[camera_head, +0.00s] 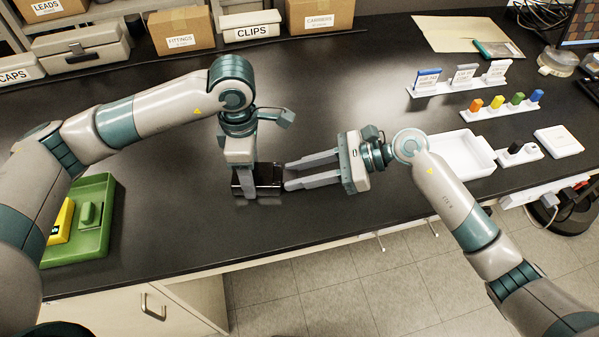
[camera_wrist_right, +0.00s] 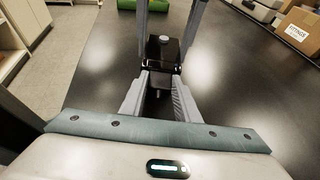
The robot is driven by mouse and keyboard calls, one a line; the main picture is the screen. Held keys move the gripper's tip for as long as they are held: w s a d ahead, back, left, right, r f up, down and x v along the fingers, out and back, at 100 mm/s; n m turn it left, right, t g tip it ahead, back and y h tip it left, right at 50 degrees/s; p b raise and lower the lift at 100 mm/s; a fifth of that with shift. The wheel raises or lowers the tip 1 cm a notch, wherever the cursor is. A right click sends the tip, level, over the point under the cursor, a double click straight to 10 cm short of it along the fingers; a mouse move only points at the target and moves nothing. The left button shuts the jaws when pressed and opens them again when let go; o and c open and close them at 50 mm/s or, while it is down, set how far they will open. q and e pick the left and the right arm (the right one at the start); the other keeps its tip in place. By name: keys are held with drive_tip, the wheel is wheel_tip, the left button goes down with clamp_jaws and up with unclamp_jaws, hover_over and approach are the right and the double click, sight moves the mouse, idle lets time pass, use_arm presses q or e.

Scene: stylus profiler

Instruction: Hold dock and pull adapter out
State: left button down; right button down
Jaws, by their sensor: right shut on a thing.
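The dark, glossy dock (camera_head: 268,175) sits on the black bench at the middle of the head view. My left gripper (camera_head: 246,188) points down over it, one finger in front. In the right wrist view its fingers lie along both sides of the dock (camera_wrist_right: 165,50), which has a round grey top. My right gripper (camera_head: 288,175) lies level, low over the bench, its fingertips at the dock's right end. It is shut on the adapter (camera_wrist_right: 161,69), a small dark piece against the dock. The fingers hide much of the adapter, and I cannot tell how deep it sits.
A green tray (camera_head: 103,222) with a yellow piece stands at the left. A white tray (camera_head: 487,150) and a rack of coloured sticks (camera_head: 500,108) are at the right. Labelled boxes (camera_head: 180,30) line the back. The bench around the dock is clear; its front edge is close.

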drive_tip(key=shift+d, duration=0.7)
idle(0.8)
drive_tip(key=shift+s+d, duration=0.15)
drive_tip(key=shift+d, duration=1.3)
drive_tip(key=shift+s+r+v, duration=0.1)
drive_tip(key=shift+r+v, duration=0.05)
drive_tip(key=shift+v, duration=0.8)
drive_tip(key=shift+s+r+v, duration=0.1)
drive_tip(key=shift+s+v, duration=0.05)
drive_tip(key=shift+v, duration=0.8)
drive_tip(key=shift+s+r+v, duration=0.1)
drive_tip(key=shift+r+v, duration=0.05)
drive_tip(key=shift+v, duration=0.8)
drive_tip(key=shift+a, duration=0.15)
use_arm(q)
drive_tip(key=c, duration=0.6)
unclamp_jaws()
wheel_tip(320, 180, up, 12)
